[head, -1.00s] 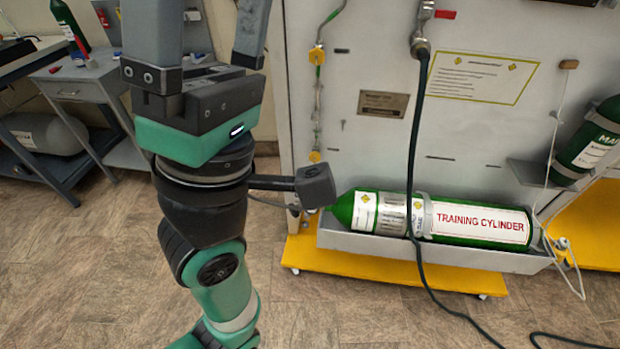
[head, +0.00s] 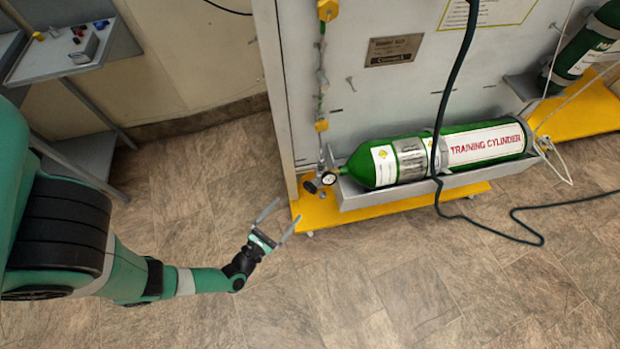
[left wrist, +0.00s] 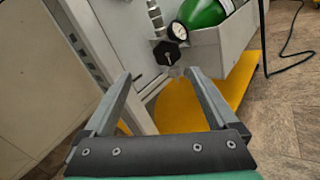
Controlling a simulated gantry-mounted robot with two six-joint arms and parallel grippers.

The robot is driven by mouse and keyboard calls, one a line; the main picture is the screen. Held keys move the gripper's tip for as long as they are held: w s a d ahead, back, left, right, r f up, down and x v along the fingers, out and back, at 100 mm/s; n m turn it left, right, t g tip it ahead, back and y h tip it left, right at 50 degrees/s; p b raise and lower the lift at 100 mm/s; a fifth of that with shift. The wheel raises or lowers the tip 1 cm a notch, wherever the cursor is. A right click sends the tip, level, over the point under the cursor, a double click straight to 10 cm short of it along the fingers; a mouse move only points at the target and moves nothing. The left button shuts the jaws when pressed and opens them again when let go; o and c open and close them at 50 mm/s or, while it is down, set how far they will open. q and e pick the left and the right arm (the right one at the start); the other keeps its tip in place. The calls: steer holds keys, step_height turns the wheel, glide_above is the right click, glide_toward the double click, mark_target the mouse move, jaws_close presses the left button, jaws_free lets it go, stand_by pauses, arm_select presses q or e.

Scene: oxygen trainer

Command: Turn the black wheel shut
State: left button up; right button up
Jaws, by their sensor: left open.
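The black wheel (left wrist: 166,53) shows in the left wrist view, beside a round white gauge (left wrist: 177,31) and the neck of the green cylinder (left wrist: 203,12). In the head view the wheel (head: 311,187) is small, at the left end of the lying green training cylinder (head: 484,146), beside the gauge (head: 329,178). My left gripper (head: 279,220) is open and empty, to the lower left of the wheel and apart from it. In the left wrist view its two fingers (left wrist: 157,82) point toward the wheel with clear space between them. My right gripper is not in view.
The cylinder lies in a grey trough (head: 400,193) above a yellow base (head: 350,216). The panel's left edge (head: 268,80) stands near the wheel. A dark hose (head: 452,80) hangs across the cylinder and onto the floor. The floor around my left gripper is clear.

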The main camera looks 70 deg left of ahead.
mark_target(309, 189)
arm_select(q)
steer(key=b+x, duration=0.1)
steer(key=x, duration=0.2)
steer(key=b+x, duration=0.1)
steer(key=x, duration=0.3)
steer(key=d+b+x, duration=0.1)
steer(key=x, duration=0.3)
steer(key=shift+w+f, duration=0.2)
steer(key=shift+w, duration=0.3)
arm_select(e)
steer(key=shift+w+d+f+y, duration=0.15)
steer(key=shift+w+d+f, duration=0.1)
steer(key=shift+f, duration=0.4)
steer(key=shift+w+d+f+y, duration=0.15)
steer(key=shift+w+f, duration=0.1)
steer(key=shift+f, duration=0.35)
arm_select(q)
steer(key=c, duration=1.4)
